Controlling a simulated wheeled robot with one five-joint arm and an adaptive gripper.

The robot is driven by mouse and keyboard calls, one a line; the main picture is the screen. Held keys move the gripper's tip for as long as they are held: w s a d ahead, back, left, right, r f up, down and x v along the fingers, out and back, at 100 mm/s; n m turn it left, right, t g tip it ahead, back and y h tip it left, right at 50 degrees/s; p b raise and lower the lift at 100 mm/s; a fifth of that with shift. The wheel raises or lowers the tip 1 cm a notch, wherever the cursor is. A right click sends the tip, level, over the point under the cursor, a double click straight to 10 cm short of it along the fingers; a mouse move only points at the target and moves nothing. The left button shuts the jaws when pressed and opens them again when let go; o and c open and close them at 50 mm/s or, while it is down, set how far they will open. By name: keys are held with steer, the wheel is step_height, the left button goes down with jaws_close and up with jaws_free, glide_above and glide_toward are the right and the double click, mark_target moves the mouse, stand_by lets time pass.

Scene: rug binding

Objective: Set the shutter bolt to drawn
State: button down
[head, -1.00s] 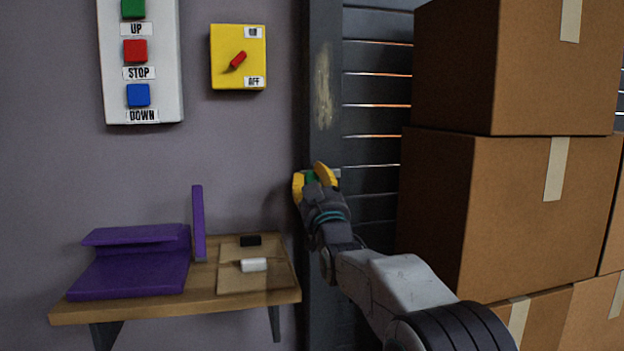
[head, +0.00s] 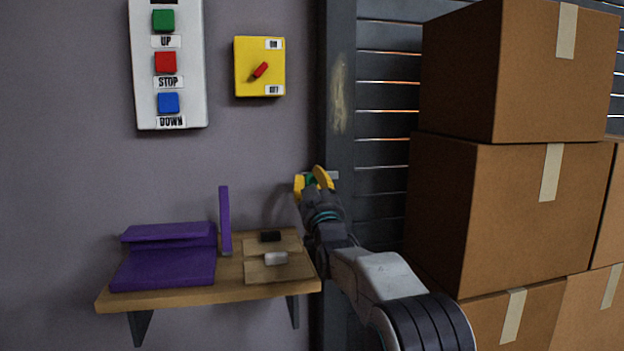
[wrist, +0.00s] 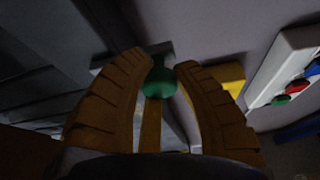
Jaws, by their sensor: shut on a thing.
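The shutter bolt has a green knob (head: 311,179), and a short pale grey bar (head: 333,175) shows just right of my gripper. The bar's visible end lies over the dark door post, left of the shutter slats. My gripper (head: 314,183) has yellow fingers and is shut on the green knob at the post's left edge. In the wrist view the green knob (wrist: 158,84) sits between the tips of both fingers of my gripper (wrist: 160,76). The fingers hide much of the bolt.
The slatted shutter (head: 382,110) is behind stacked cardboard boxes (head: 470,200) at right. A wooden shelf (head: 180,297) with purple things (head: 165,267) projects below left. A yellow switch box (head: 259,82) and a button panel (head: 170,80) are on the wall above.

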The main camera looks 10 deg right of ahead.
steer(key=shift+a, duration=0.15)
steer(key=c, duration=1.2)
jaws_free()
steer(key=shift+s+a+r, duration=0.1)
steer(key=shift+a, duration=0.05)
steer(key=o, duration=0.3)
steer(key=v, duration=1.2)
